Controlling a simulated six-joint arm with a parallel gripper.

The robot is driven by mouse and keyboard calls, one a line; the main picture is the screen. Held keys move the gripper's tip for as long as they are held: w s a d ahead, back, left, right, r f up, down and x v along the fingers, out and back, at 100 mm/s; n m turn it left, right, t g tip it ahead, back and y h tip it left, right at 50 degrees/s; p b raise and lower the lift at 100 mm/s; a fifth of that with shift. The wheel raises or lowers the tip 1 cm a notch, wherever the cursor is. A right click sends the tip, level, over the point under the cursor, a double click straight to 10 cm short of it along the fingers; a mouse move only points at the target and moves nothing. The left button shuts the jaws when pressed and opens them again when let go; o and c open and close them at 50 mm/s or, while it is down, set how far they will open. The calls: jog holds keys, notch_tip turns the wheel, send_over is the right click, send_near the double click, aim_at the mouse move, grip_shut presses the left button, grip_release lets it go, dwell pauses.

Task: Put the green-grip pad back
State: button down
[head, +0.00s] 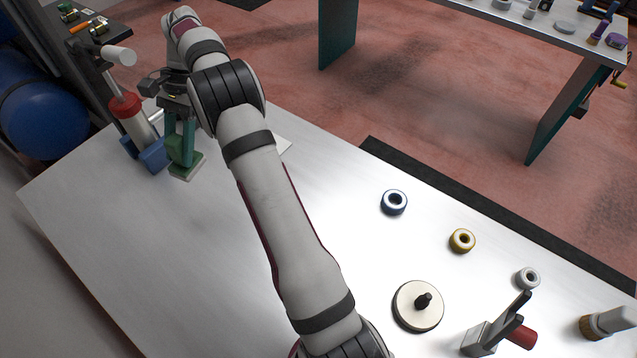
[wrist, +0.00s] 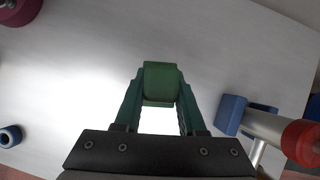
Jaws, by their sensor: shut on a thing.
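The green-grip pad (head: 186,167) is at the far left of the table in the head view, upright with its pale-edged base low over or on the tabletop; I cannot tell if it touches. My gripper (head: 181,135) points down from above with its teal fingers on either side of the green grip. In the wrist view the green grip (wrist: 160,84) sits between the fingertips of my gripper (wrist: 161,92), which is shut on it. The pad's underside is hidden.
A pale flat piece (head: 284,146) shows partly behind my arm. Several rings, including a blue one (head: 394,202), lie right. The front left tabletop is clear.

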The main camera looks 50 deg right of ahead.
jog(key=s+a+r+n+g+h, duration=0.3)
jog(key=s+r+n+g+h, duration=0.3)
jog(key=s+n, duration=0.7)
jog(key=s+d+f+n+t+h, duration=0.1)
jog(key=s+d+n, duration=0.25)
jog(key=d, duration=0.35)
jog(key=s+d+f+n+t+h, duration=0.1)
jog(key=s+d+n+h, duration=0.1)
jog(key=d+n, duration=0.4)
jog(key=s+d+f+n+t+h, duration=0.1)
jog(key=s+d+n, duration=0.2)
jog(key=d, duration=0.6)
jog(key=s+d+f+n+t+h, duration=0.2)
jog(key=s+d+f+n+t, duration=0.2)
jog(key=s+f+n, duration=0.4)
jog(key=w+f, duration=0.2)
jog(key=w, duration=0.1)
jog(key=w+a+f, duration=0.1)
jog(key=w+f, duration=0.1)
jog(key=w, duration=0.1)
jog(key=w+a+f, duration=0.1)
jog(key=w, duration=0.3)
jog(key=shift+f, duration=0.4)
jog(key=f, duration=0.4)
jog(key=shift+w+f, duration=0.1)
jog(key=shift+w, duration=0.25)
jog(key=c, duration=0.5)
grip_release()
